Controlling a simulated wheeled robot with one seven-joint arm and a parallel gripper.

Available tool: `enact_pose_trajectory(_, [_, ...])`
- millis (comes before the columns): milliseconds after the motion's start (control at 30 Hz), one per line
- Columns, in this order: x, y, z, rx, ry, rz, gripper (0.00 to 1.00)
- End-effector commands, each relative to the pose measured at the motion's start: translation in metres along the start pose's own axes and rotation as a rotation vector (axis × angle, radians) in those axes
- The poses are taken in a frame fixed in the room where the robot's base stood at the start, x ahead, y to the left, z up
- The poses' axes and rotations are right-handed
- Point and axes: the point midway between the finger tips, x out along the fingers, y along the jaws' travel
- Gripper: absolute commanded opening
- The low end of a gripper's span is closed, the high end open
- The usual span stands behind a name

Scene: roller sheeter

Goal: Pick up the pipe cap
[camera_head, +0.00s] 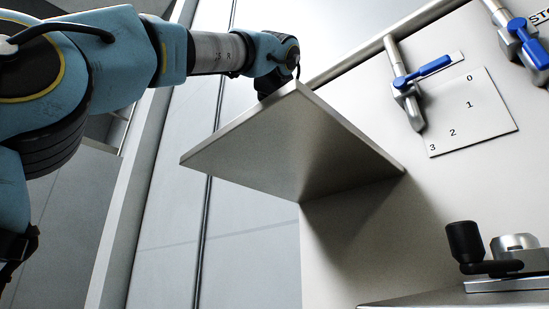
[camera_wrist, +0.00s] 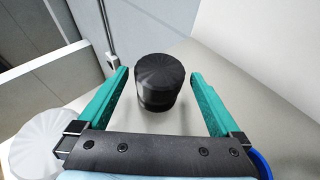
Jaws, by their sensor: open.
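The pipe cap, a black ribbed cylinder (camera_wrist: 160,86), stands upright on a pale shelf surface (camera_wrist: 245,105) in the wrist view. My gripper (camera_wrist: 160,73) is open, with one teal finger on each side of the cap. Visible gaps separate both fingers from the cap, and it does not look gripped. In the head view the tilted-looking metal shelf (camera_head: 290,150) hides the cap and my fingers; only my arm's end shows above its far edge.
A whitish round object (camera_wrist: 42,145) shows at the lower left of the wrist view, partly cut off. In the head view, blue-handled valves (camera_head: 428,68) and a numbered plate (camera_head: 470,112) are on the pale panel at right. A black knob (camera_head: 464,242) stands below.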

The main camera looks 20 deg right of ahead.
Motion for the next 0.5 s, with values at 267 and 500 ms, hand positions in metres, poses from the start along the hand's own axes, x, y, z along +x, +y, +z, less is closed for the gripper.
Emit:
enact_pose_trajectory(267, [0.038, 0.001, -0.002, 0.002, 0.003, 0.002, 1.00])
enact_pose_trajectory(500, [0.050, 0.001, -0.004, 0.000, 0.001, -0.001, 1.00])
